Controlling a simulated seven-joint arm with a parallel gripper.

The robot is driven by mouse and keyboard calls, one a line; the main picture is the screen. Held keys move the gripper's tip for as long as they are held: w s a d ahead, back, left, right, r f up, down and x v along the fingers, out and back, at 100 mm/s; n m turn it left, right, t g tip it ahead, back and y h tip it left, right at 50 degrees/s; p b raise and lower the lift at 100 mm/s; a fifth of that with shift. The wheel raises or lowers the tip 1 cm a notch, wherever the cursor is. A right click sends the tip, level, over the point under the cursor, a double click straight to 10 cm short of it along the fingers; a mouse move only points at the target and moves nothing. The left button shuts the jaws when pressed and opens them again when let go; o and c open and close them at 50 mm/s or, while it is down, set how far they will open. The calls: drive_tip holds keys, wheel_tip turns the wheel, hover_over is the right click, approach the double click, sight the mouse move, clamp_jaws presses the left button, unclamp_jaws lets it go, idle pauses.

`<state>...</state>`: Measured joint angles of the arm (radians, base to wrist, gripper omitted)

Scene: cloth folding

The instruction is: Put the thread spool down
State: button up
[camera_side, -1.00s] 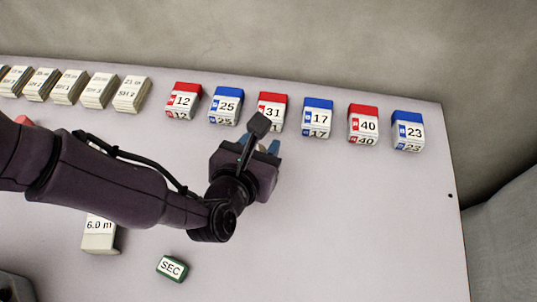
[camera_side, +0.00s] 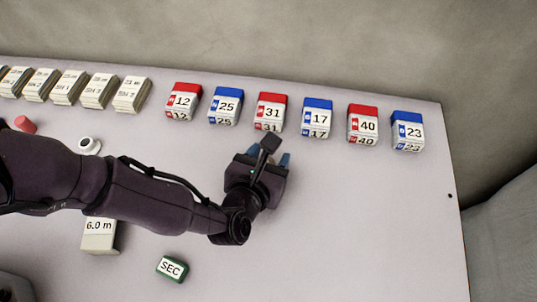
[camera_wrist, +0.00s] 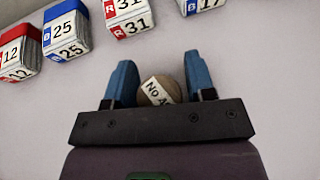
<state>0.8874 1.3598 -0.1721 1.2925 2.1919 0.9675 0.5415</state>
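My gripper (camera_side: 268,156) is over the table in the side view, in front of the red block marked 31. In the wrist view, my gripper (camera_wrist: 159,60) has its two blue fingers on either side of a round tan thing, which I take for the thread spool (camera_wrist: 158,90). It carries a white label reading "No A", partly cut off. The fingers appear to touch its sides. Its lower part is hidden behind the gripper body. In the side view the spool is hidden by my gripper, so its height above the table cannot be told.
A row of red and blue numbered blocks (camera_side: 317,118) stands along the back. Several cream labelled stacks (camera_side: 130,94) stand at back left. The right side is clear.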

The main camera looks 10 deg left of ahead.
drive_tip(key=shift+o, duration=0.6)
drive_tip(key=shift+r, duration=0.1)
drive_tip(key=shift+s+r, duration=0.15)
drive_tip(key=shift+s, duration=0.05)
drive_tip(key=v, duration=1.1)
drive_tip(key=shift+s+a+r, duration=0.15)
drive_tip(key=shift+s, duration=0.15)
